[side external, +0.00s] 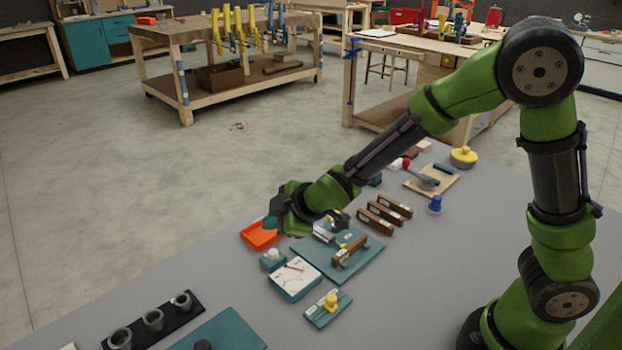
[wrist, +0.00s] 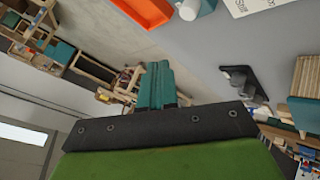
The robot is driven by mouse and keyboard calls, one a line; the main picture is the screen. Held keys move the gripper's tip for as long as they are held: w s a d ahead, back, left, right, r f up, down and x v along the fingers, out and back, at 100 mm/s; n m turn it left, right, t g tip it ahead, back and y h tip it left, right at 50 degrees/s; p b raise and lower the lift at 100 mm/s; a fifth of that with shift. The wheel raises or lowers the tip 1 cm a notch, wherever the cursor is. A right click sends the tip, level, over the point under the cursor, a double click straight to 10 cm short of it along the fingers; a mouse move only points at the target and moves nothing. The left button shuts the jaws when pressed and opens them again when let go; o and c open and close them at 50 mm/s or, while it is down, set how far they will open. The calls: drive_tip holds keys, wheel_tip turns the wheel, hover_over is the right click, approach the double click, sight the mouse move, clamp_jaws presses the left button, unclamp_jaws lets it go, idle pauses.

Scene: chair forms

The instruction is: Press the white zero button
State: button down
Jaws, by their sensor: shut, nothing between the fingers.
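A white button (side external: 272,254) stands on a small teal box beside a gauge with a white dial and red needle (side external: 296,275). In the wrist view the white button (wrist: 190,9) shows at the top edge, partly cut off, next to an orange tray (wrist: 143,10). My gripper (side external: 270,222) is above the orange tray (side external: 260,236), beyond the button and higher than it. Its teal fingers (wrist: 155,85) are together and empty in the wrist view. The gripper is apart from the button.
A teal board with a brown bar (side external: 349,249) lies right of the gauge. A teal base with a yellow knob (side external: 330,301) is in front. Brown blocks (side external: 384,212) and a blue piece (side external: 435,204) stand farther right. A black holder with grey rings (side external: 153,320) is at the front left.

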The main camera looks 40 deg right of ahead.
sight(276, 254)
drive_tip(key=shift+f, duration=2.4)
drive_tip(key=shift+f, duration=0.1)
drive_tip(key=shift+f, duration=0.3)
drive_tip(key=shift+f, duration=0.95)
idle(1.2)
drive_tip(key=shift+r, duration=1.4)
drive_tip(key=shift+r, duration=0.1)
drive_tip(key=shift+r, duration=2.4)
